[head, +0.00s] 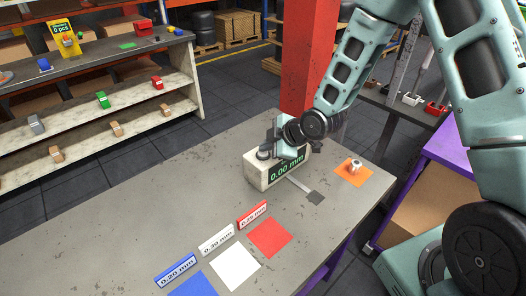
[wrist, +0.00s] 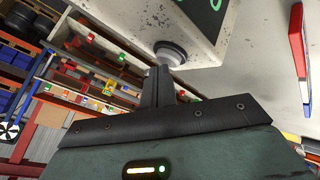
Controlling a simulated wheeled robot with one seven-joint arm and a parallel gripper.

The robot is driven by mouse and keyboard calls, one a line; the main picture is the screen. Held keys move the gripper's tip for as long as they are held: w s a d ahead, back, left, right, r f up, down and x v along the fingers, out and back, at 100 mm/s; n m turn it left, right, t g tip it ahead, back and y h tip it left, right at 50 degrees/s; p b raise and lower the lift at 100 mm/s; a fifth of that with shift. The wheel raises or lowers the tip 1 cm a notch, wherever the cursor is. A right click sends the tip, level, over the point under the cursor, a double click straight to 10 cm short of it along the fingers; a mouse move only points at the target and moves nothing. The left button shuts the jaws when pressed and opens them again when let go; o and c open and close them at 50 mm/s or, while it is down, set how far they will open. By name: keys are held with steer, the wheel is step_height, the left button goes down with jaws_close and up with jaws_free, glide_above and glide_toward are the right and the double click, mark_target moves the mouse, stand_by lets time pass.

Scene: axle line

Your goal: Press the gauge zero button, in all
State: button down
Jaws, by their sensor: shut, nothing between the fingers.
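The gauge (head: 258,174) is a cream box on the grey table, with a dark display (head: 287,171) reading 0.00 mm in green. In the head view my wrist covers the back of the gauge and hides the fingertips.
A flat metal strip with a dark end (head: 314,198) lies before the gauge. Blue (head: 194,287), white (head: 234,267) and red (head: 270,238) mats have labelled signs behind them. An orange mat (head: 352,173) holds a small metal part. A red pillar (head: 310,60) stands behind the table.

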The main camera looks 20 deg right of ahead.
mark_target(267, 153)
steer(key=shift+r, duration=0.15)
steer(key=shift+r+p, duration=0.55)
steer(key=shift+r, duration=0.2)
steer(key=shift+r+p, duration=1.75)
steer(key=shift+r, duration=0.8)
